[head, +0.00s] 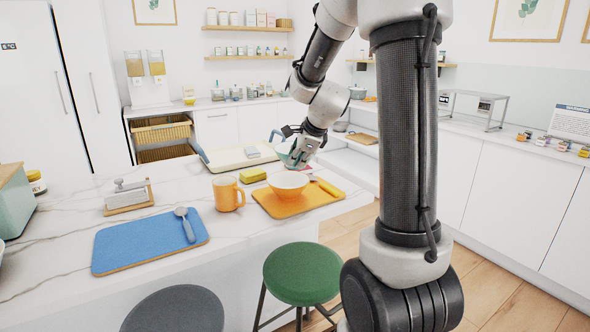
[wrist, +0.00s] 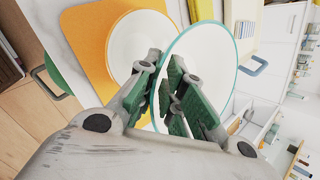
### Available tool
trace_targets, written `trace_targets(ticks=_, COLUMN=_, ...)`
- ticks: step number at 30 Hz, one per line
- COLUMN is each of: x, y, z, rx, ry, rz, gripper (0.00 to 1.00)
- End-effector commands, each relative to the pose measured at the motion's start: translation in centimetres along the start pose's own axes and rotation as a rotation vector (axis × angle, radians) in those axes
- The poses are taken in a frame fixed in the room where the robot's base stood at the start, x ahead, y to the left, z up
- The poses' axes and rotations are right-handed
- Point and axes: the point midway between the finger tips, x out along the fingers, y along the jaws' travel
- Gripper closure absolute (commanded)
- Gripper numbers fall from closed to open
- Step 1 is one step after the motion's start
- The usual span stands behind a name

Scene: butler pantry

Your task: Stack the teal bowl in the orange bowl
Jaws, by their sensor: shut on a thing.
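The teal bowl (wrist: 212,62), white inside with a teal rim, is held tilted in my gripper (wrist: 164,62). The fingers are shut on its wall, one on each side of the rim. In the head view my gripper (head: 295,160) is above the counter, just behind and above the orange bowl; the teal bowl (head: 284,148) shows partly beside the fingers. The orange bowl (head: 288,184) stands upright on the orange mat (head: 268,205). In the wrist view the orange bowl (wrist: 128,45) shows its pale inside, partly hidden by the fingers and the teal bowl.
An orange mug (head: 227,194) and a yellow sponge (head: 253,175) stand left of the orange bowl. A utensil (head: 326,187) lies on its right. A pale tray (head: 238,158) with blue handles is behind. A blue mat (head: 140,243) with a spoon (head: 187,226) is at left.

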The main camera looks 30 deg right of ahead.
Motion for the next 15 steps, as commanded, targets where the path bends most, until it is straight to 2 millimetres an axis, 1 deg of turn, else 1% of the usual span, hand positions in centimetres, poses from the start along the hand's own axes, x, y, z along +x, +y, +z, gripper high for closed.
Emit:
trace_targets(ticks=3, x=1.6, y=0.9, z=-0.7, rx=0.003, ry=0.001, rz=0.003, gripper=1.00)
trace_targets(ticks=6, x=2.4, y=1.4, z=-1.0, rx=0.000, ry=0.001, rz=0.001, gripper=1.00)
trace_targets(ticks=15, x=2.5, y=1.5, z=-1.0, rx=0.001, ry=0.001, rz=0.000, gripper=1.00)
